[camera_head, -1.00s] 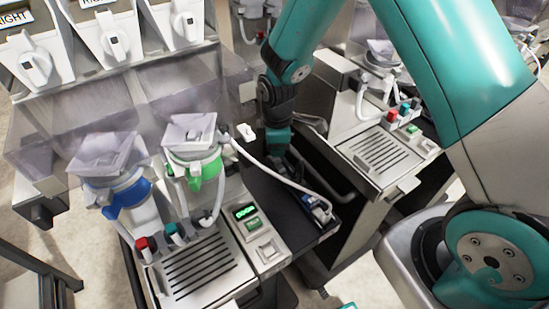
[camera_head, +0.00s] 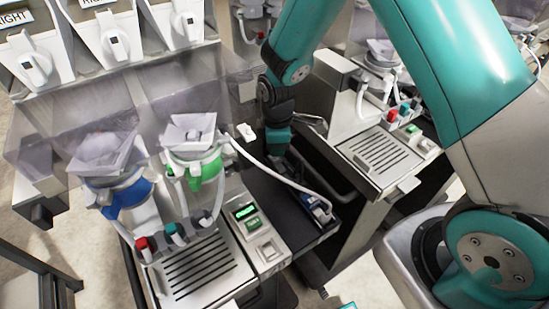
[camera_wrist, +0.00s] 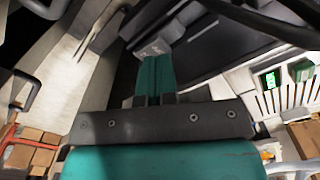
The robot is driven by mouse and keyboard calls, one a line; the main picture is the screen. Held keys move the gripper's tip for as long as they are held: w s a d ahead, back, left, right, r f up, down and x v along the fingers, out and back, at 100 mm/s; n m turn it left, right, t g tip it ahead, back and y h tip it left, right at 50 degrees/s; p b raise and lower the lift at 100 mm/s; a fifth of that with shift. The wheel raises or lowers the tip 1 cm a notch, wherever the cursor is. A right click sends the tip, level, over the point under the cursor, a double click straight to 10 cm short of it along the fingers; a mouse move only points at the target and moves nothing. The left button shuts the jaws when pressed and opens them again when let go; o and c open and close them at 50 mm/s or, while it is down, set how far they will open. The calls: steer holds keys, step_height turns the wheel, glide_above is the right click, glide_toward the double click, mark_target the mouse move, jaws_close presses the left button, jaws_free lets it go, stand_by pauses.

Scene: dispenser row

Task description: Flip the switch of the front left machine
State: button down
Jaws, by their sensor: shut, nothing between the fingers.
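The near left machine (camera_head: 205,268) fills the left half of the head view. Its front panel carries a lit green display (camera_head: 244,212), a green button below it, and a pale square rocker switch (camera_head: 267,250). My gripper (camera_wrist: 154,72) shows in the wrist view as two teal fingers pressed together, with nothing between them. A small pale block (camera_wrist: 152,48) lies at or just beyond the fingertips; I cannot tell whether they touch it. In the head view my wrist is behind the white hose, at the machine's right side, and the fingertips are hard to make out.
A white hose (camera_head: 262,170) arches to a blue-and-white fitting (camera_head: 321,210) on a dark shelf. Clear hoppers with blue and green collars stand left. A second machine (camera_head: 375,155) stands to the right. In the wrist view, boxes (camera_wrist: 30,150) lie at lower left.

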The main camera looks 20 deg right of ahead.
mark_target(277, 160)
steer(key=shift+f+b, duration=0.9)
steer(key=shift+f, duration=0.45)
stand_by(0.4)
steer(key=shift+r, duration=0.15)
step_height(277, 160, up, 7)
steer(key=p, duration=0.5)
stand_by(0.6)
